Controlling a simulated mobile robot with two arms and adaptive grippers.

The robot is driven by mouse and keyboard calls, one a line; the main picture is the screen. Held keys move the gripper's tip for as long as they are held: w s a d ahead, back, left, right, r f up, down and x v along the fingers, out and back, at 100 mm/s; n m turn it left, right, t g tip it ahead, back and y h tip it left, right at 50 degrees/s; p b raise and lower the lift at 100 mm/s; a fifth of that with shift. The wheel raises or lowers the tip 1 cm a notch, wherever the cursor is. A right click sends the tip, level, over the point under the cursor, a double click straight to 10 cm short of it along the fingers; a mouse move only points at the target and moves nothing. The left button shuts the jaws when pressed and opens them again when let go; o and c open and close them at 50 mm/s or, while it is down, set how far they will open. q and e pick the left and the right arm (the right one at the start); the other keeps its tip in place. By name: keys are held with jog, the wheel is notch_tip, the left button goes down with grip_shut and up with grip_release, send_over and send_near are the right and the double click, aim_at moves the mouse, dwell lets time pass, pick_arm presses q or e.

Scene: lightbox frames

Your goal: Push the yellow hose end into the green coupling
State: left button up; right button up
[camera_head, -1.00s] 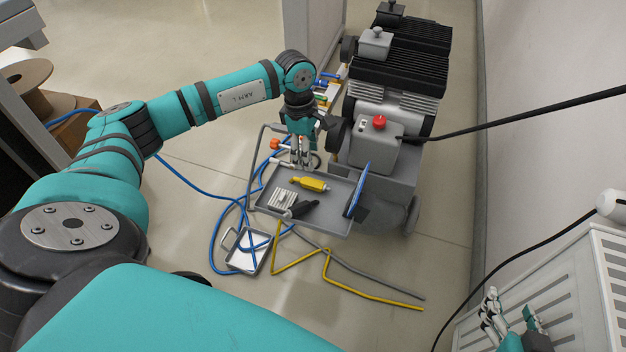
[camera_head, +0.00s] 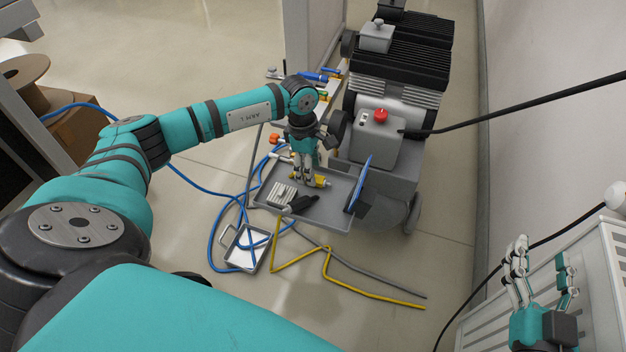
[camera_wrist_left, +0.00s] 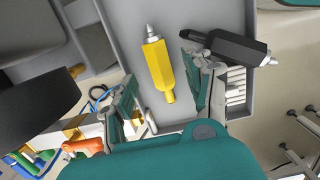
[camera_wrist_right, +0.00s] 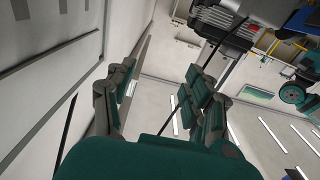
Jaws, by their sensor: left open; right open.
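The yellow hose (camera_head: 372,294) lies bent on the floor in front of the grey tray, one end near the tray and the other to the right. A green fitting (camera_wrist_left: 22,163) shows at the lower left of the left wrist view, among other coloured fittings; I cannot tell whether it is the green coupling. My right gripper (camera_head: 543,258) is open and empty beside the white slatted unit.
The tray (camera_head: 333,215) also holds a black tool (camera_wrist_left: 225,48) and a ribbed metal block (camera_head: 282,194). A compressor (camera_head: 380,150) stands behind it. Blue hose (camera_head: 215,240), a grey hose (camera_head: 365,274) and a small metal pan (camera_head: 245,262) lie on the floor.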

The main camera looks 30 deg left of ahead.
pick_arm(q)
notch_tip(320, 180, down, 3)
jog(key=shift+d+f+b, duration=0.1)
jog(key=shift+d+b, duration=0.05)
jog(key=shift+b, duration=0.2)
pick_arm(e)
jog(key=r+t, duration=0.2)
jog(key=r, duration=0.1)
jog(key=r+t, duration=0.1)
jog(key=shift+s+a+r+y, duration=0.2)
jog(key=shift+s+a+y, duration=0.05)
jog(key=shift+y, duration=0.15)
pick_arm(q)
grip_shut()
